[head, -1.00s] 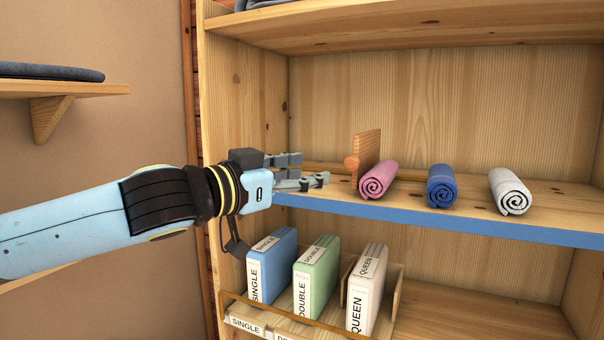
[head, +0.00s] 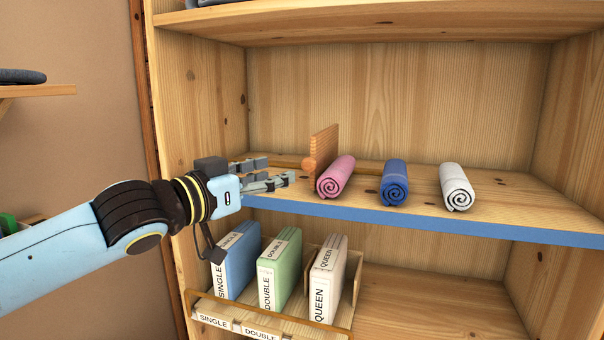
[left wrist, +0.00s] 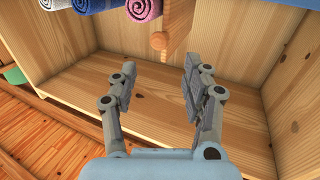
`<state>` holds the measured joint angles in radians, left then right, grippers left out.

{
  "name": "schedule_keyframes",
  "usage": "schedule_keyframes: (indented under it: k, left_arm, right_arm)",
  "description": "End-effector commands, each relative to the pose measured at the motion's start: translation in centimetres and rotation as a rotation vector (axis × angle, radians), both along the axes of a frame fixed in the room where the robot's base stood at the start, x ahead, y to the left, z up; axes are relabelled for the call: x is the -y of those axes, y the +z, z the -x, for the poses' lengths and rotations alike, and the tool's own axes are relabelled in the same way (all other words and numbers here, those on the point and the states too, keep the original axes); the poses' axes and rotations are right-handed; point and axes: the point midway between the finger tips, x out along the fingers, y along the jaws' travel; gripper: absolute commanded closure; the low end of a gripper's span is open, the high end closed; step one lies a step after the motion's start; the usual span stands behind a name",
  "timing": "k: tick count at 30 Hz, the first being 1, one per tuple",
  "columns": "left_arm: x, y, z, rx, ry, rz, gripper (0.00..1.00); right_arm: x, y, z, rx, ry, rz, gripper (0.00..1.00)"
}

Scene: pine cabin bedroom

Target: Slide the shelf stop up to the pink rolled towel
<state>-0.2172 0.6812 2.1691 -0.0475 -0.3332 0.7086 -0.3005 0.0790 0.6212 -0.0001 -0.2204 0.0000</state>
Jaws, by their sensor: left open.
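The shelf stop (head: 325,143) is an upright wooden board with a round knob, standing on the blue-edged shelf (head: 400,219). The pink rolled towel (head: 337,177) lies just right of it; whether they touch I cannot tell. In the left wrist view the stop (left wrist: 178,34) and its knob hang beyond my fingertips, beside the pink towel (left wrist: 144,8). My left gripper (head: 275,173) is open and empty, just left of the knob at the shelf's front left. It also shows in the left wrist view (left wrist: 160,78), its fingers apart. My right gripper is not in view.
A blue towel (head: 394,183) and a white towel (head: 457,187) lie further right on the shelf. A bin below holds blue, green (head: 279,270) and white upright packs. The cabinet's left side panel (head: 202,110) stands close behind my left gripper.

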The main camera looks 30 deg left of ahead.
Motion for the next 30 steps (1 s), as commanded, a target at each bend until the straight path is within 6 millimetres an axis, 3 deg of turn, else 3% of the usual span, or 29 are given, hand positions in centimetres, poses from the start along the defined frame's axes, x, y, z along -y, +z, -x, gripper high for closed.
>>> schedule_keyframes:
  k: [3, 12, 19, 30]
  left_arm:
    - [0.2, -0.6, -1.5, 0.007, 0.002, 0.003, 0.51]
    - [1.0, -0.4, -5.7, 0.004, -0.003, 0.005, 0.51]
    - [1.3, -0.1, -8.0, 0.001, -0.002, 0.001, 0.51]
    - [1.4, 0.1, -8.3, -0.001, -0.003, -0.002, 0.54]
  right_arm:
    - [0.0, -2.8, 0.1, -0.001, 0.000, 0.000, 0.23]
    - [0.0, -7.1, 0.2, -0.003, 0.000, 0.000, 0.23]
    - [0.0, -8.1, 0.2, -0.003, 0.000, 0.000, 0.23]
    - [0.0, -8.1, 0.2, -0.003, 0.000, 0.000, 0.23]
